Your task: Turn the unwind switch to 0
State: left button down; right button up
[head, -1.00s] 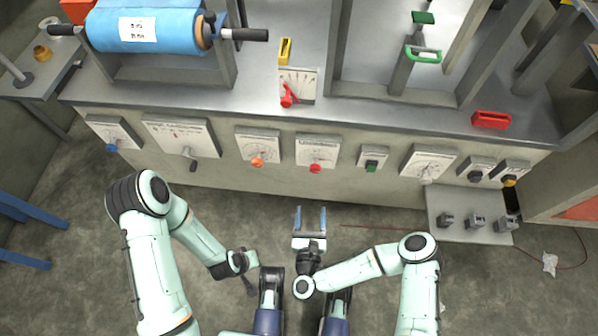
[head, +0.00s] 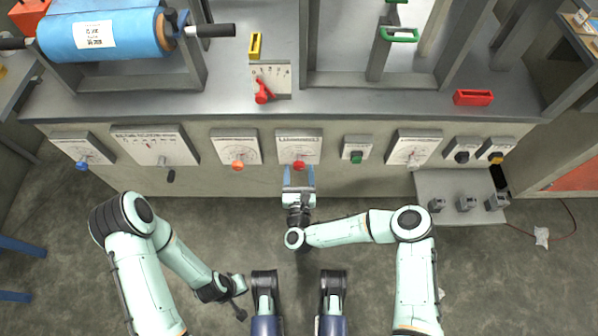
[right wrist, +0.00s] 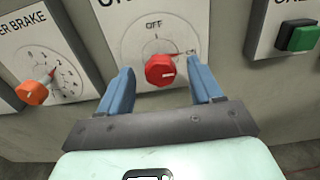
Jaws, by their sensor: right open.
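A red knob (head: 299,165) sits on a white dial plate (head: 312,146) on the cabinet front. In the right wrist view the red knob (right wrist: 160,70) shows between the fingers, its white mark pointing right; the plate reads OFF at the top and its heading is cut off. I cannot read which plate is the unwind switch. My right gripper (head: 299,172) is open and empty, facing the red knob, one finger to each side in the picture; contact cannot be told. My left gripper (head: 239,300) hangs low over the floor, away from the panel, its fingers unclear.
An orange knob (head: 238,165) is left of the red one, a green button (head: 356,156) right. A red lever (head: 263,92) stands on the worktop above. A grey shelf (head: 455,190) juts out at right.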

jog(key=shift+w, duration=0.25)
jog(key=c, duration=1.1)
jog(key=shift+o, duration=0.2)
